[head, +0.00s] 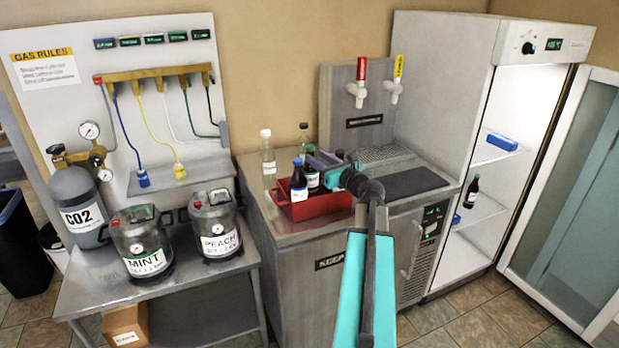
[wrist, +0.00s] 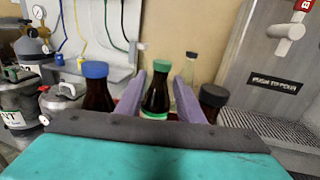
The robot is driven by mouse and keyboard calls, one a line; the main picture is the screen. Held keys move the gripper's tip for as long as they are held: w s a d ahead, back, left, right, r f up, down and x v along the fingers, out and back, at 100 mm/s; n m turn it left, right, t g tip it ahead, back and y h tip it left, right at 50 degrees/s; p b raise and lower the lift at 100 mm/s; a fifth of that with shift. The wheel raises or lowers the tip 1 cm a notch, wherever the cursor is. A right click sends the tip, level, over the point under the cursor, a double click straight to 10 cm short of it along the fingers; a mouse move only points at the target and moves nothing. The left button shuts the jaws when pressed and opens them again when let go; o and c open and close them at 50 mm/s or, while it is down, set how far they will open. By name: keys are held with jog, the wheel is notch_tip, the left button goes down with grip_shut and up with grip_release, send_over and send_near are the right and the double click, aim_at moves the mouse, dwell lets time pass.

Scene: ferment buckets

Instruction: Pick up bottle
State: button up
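A dark bottle with a green cap (wrist: 156,97) stands between the two purple fingers of my gripper (wrist: 158,92) in the wrist view. The gripper is open, with one finger on each side and gaps beside the bottle's neck. A blue-capped dark bottle (wrist: 96,92) stands to the left and a black-capped one (wrist: 213,99) to the right, outside the fingers. In the head view, my gripper (head: 324,160) is over a red crate (head: 318,210) on the steel counter; the blue-capped bottle (head: 299,184) stands in it. The lower bottles are partly hidden by the crate and gripper.
Two clear bottles, one white-capped (head: 267,158) and one behind the crate (head: 304,139), stand on the counter. A tap tower (head: 355,110) with two taps rises behind, and a dark mat (head: 412,182) lies at right. An open lit fridge (head: 515,150) stands further right.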

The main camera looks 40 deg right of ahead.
aim_at(313, 154)
jog(key=shift+w+d+p, duration=0.15)
jog(key=shift+w+d, duration=0.05)
jog(key=shift+w, duration=0.6)
jog(key=shift+w+d+p, duration=0.15)
jog(key=shift+w, duration=0.6)
grip_shut()
dwell(0.6)
